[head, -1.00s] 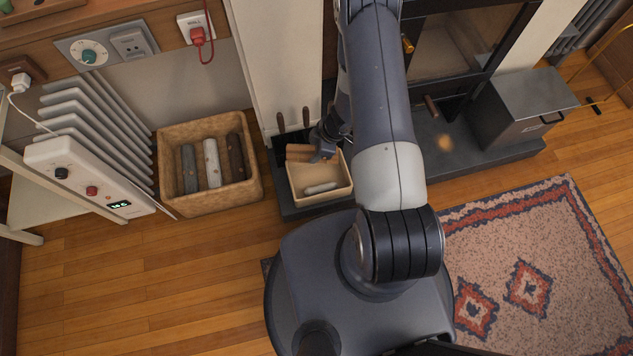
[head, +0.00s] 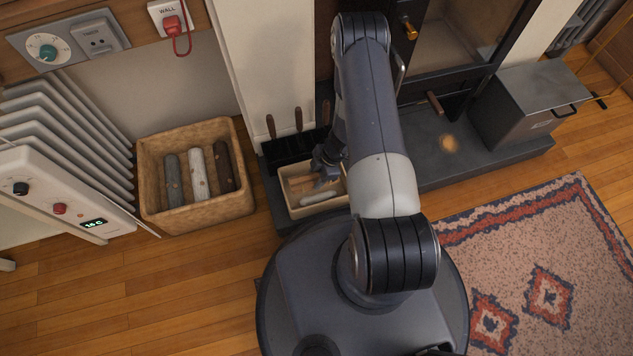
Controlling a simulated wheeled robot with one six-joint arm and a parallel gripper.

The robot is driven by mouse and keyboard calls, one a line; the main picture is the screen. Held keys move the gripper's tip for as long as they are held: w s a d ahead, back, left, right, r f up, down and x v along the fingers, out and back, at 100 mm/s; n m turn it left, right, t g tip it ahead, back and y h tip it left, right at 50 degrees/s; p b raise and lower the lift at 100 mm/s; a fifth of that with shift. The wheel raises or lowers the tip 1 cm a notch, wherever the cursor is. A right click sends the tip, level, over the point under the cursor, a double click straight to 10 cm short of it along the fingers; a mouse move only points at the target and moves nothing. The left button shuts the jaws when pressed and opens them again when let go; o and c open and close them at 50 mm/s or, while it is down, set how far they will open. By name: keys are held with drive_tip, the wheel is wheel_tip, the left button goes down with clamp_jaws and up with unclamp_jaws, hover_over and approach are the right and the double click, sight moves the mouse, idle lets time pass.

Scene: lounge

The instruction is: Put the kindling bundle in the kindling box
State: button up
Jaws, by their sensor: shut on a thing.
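The kindling box (head: 291,209) is a small cream open-topped box on the dark hearth, left of my arm. The kindling bundle (head: 300,182), of brown sticks, is low inside the box's far part. My gripper (head: 318,182) reaches down into the box and is shut on the bundle; my gripper and arm hide part of it. A pale rolled piece (head: 320,198) lies in the near part of the box, beside the bundle. I cannot tell whether the bundle touches the box floor.
A wicker basket (head: 152,190) with several logs stands left of the hearth. A dark rack of tools (head: 290,150) stands right behind the box. A grey metal bin (head: 520,115) sits on the hearth's right. A white radiator (head: 50,185) is far left. Wood floor in front is clear.

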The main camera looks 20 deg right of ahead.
sight(317, 180)
drive_tip(key=shift+f+b, duration=0.55)
drive_tip(key=shift+f, duration=1.05)
drive_tip(key=shift+f+b, duration=0.5)
drive_tip(key=shift+f, duration=0.1)
drive_tip(key=o, duration=1.2)
drive_tip(key=shift+c, duration=0.2)
drive_tip(key=shift+r, duration=0.2)
drive_tip(key=shift+r+p, duration=0.35)
drive_tip(key=shift+p, duration=0.15)
drive_tip(key=p+v, duration=0.4)
drive_tip(key=v, duration=0.8)
drive_tip(key=shift+r+p, duration=0.1)
drive_tip(key=shift+p, duration=0.2)
